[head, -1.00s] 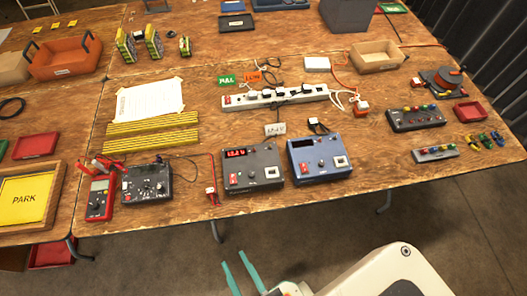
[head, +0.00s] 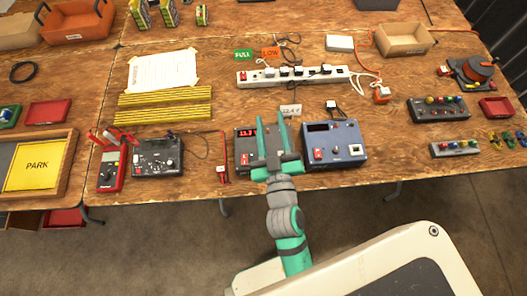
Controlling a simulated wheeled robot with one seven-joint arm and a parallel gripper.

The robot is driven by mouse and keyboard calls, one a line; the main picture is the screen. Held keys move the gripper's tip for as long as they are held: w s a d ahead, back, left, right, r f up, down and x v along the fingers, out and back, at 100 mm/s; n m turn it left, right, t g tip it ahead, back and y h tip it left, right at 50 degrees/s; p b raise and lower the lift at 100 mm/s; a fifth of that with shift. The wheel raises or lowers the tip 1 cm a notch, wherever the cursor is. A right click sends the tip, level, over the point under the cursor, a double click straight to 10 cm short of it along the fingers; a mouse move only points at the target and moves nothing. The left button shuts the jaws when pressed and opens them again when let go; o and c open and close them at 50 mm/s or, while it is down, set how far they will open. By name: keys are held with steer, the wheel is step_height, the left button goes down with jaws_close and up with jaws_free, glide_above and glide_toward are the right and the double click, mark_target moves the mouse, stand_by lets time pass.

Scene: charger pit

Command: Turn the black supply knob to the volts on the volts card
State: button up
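The black supply (head: 243,158) stands near the front edge of the table, with a lit red display (head: 246,133) whose digits are too small to read surely. My gripper (head: 271,122) is over this supply, its two teal fingers apart and pointing toward the back of the table. Nothing shows between the fingers. The gripper covers the middle and right of the panel, so the knob is hidden. The volts card (head: 290,110) is a small white card just behind the supply, next to the right fingertip. Its print looks like 12.4 V but is small.
A blue supply (head: 345,157) with a dark display stands close to the right. A red-leaded plug (head: 222,172) lies to the left, beside a black meter box (head: 158,158). A white power strip (head: 255,79) with cords lies behind.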

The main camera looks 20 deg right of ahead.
steer(key=w+d+r+m+g+h, duration=0.1)
steer(key=w+d+r+m+h, duration=0.2)
steer(key=d+r+m+h, duration=0.35)
steer(key=w+d+r+m+g+h, duration=0.1)
steer(key=w+d+r+m+h, duration=0.2)
steer(key=d+r, duration=0.55)
steer(key=s+d+r+m+g+h, duration=0.4)
steer(key=s+d+m+g, duration=0.4)
steer(key=m+g, duration=0.5)
steer(key=s+a+f+m+g+y, duration=0.2)
steer(key=a+f+m+g+y, duration=0.15)
steer(key=f+m+y, duration=0.75)
steer(key=w+a+f+y, duration=0.1)
steer(key=a+f+y, duration=0.4)
steer(key=a, duration=0.6)
steer(key=w+a+f+y, duration=0.1)
steer(key=a+f+y, duration=0.1)
steer(key=a+f, duration=0.65)
steer(key=shift+n, duration=0.45)
steer(key=a+f, duration=0.1)
steer(key=f, duration=0.1)
steer(key=a+f, duration=0.1)
steer(key=f, duration=0.4)
steer(key=shift+w+a+f, duration=0.2)
steer(key=shift+a, duration=0.2)
